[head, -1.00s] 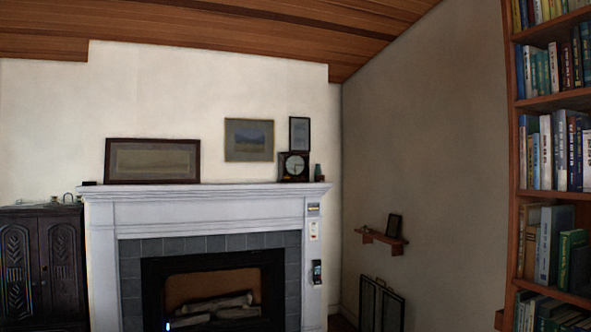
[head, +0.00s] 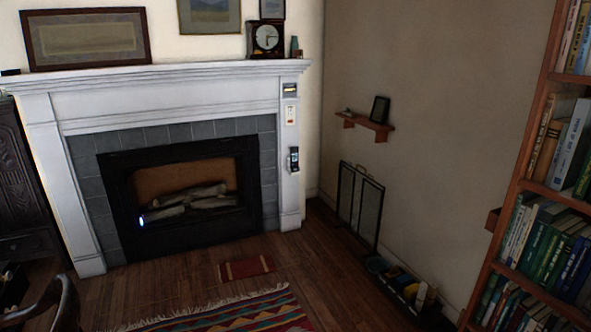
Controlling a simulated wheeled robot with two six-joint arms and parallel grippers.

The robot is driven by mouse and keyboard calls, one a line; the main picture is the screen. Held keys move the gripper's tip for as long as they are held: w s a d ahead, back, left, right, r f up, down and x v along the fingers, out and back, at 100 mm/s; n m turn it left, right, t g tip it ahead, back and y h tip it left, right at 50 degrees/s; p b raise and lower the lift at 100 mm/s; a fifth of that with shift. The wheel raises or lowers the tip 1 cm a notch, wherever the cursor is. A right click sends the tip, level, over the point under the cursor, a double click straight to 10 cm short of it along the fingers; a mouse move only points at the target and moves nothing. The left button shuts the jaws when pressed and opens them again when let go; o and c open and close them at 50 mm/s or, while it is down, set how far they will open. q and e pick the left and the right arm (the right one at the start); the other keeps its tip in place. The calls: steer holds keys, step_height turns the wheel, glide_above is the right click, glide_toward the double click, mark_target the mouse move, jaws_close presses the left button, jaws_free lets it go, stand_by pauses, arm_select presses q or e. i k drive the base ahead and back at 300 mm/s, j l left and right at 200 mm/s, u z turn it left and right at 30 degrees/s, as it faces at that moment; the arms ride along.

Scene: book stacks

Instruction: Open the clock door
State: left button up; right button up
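A dark square clock (head: 266,39) with a round pale face stands on the right end of the white mantelpiece (head: 180,77), above the fireplace. Its face points into the room. At this distance I cannot tell how its door stands. Neither of my grippers shows in the head view.
A fireplace with logs (head: 190,198) is below the mantel. A small mat (head: 247,268) and a striped rug (head: 235,315) lie on the wooden floor. A fire screen (head: 359,205) and a low box of books (head: 408,287) line the right wall, near the bookcase (head: 535,130).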

mark_target(283, 25)
steer(key=i, duration=2.2)
steer(key=l+z, duration=0.05)
steer(key=l, duration=0.05)
